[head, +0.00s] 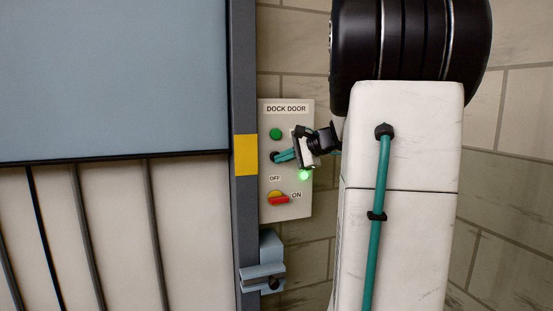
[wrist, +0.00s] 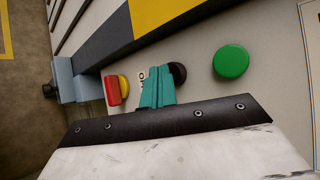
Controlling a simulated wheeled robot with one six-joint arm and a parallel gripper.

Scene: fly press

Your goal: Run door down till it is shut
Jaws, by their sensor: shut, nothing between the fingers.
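The blue-grey dock door (head: 110,80) hangs partway down at the left; its dark bottom edge (head: 110,158) is above an opening. The DOCK DOOR control box (head: 300,208) has a green button (head: 276,134), a black button (head: 273,156) below it, and a red and yellow switch (head: 278,199) by the word ON. A small green lamp (head: 304,175) glows. My gripper (head: 284,156) is shut and empty, its teal fingertips at the black button. In the wrist view the fingertips (wrist: 158,85) partly cover the black button (wrist: 179,74); I cannot tell whether it is pressed in.
A dark door post (head: 244,90) with a yellow block (head: 246,155) stands left of the box. A blue-grey bracket (head: 262,272) sticks out below the box. Pale ribbed panels (head: 110,235) show under the door. A block wall (head: 510,180) is at the right.

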